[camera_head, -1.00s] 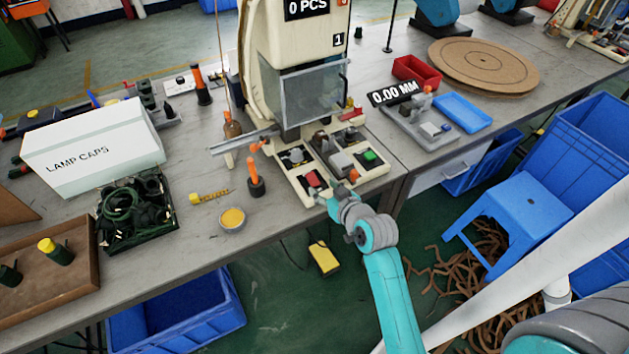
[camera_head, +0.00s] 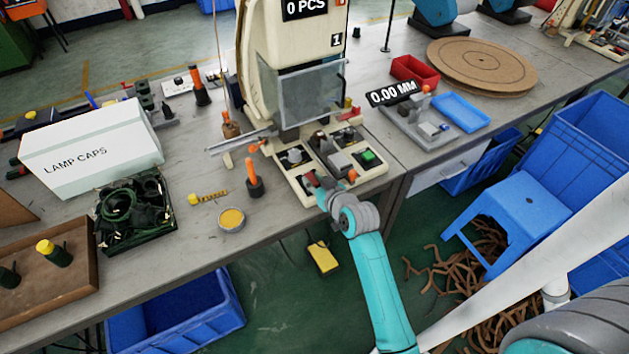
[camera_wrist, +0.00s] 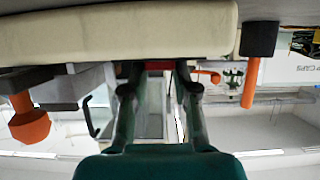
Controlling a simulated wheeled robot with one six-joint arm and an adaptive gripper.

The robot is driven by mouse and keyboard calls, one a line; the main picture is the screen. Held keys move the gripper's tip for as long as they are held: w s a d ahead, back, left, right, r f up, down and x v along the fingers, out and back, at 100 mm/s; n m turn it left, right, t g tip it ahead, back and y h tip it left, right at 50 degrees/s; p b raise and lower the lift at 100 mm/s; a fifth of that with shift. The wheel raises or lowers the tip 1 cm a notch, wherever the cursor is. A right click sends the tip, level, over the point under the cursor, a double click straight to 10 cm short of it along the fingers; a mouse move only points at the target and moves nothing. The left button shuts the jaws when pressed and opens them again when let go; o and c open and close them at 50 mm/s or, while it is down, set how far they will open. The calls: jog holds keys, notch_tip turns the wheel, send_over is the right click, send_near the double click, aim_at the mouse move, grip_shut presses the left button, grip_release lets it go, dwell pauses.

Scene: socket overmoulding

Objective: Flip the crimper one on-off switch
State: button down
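Crimper one (camera_head: 305,40) is the cream machine marked "1" on the near bench. Its base holds a red rocker switch (camera_head: 311,179) at the front left and a green one (camera_head: 368,155) at the right. My gripper (camera_head: 320,190) is at the front edge of the base, beside the red switch and partly covering it. In the wrist view my gripper's fingers (camera_wrist: 157,75) stand apart, with nothing clearly held between them. Red shows by the fingertips below the cream base edge (camera_wrist: 120,35). Whether they touch the switch, and its on-off position, I cannot tell.
An orange-handled tool (camera_head: 254,180) stands left of the base, near a yellow-filled round tin (camera_head: 231,218). A clear guard (camera_head: 312,92) is above the base. A gauge block (camera_head: 420,120) and blue tray (camera_head: 462,112) lie to the right.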

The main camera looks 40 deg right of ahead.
jog(key=shift+w+r, duration=0.1)
jog(key=shift+w+d+r+g+y, duration=0.15)
jog(key=shift+g+y, duration=0.1)
jog(key=shift+g, duration=0.5)
jog(key=shift+w+a+r+g+y, duration=0.1)
jog(key=shift+g+y, duration=0.15)
jog(key=shift+g, duration=1.4)
jog(key=c, duration=0.9)
grip_release()
jog(key=shift+d, duration=0.1)
jog(key=v, duration=1.2)
jog(key=shift+d, duration=0.2)
